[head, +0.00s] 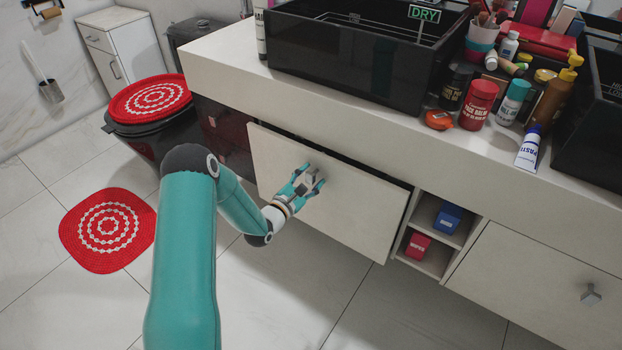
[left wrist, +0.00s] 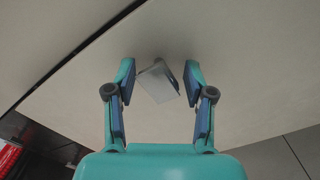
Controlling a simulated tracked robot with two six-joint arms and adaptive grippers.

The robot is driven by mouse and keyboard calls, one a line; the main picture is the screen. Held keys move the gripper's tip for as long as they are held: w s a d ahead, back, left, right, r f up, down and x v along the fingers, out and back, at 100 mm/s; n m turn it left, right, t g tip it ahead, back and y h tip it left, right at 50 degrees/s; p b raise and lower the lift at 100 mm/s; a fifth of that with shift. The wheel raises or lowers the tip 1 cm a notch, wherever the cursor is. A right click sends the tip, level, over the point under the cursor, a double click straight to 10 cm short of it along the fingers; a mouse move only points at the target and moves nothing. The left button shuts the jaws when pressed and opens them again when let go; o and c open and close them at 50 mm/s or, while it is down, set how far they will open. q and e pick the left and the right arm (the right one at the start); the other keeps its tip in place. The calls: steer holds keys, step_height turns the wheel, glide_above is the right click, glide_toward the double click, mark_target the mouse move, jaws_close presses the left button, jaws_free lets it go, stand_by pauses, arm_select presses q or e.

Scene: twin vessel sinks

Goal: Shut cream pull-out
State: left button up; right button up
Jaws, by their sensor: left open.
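The cream pull-out (head: 330,190) is under the counter, below the black vessel sink. It stands a little out from the cabinet, with a dark gap along its top edge. My left gripper (head: 312,181) is open in front of the pull-out's face, around its small metal knob. My right gripper is in neither view.
The cream counter (head: 400,139) overhangs the pull-out and carries a black sink (head: 350,60) and several bottles. An open shelf (head: 436,237) with a blue and a red box is to the right, beside another closed cream front (head: 540,285).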

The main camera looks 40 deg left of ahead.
arm_select(q)
steer(key=shift+w, duration=0.1)
jaws_close()
stand_by(0.3)
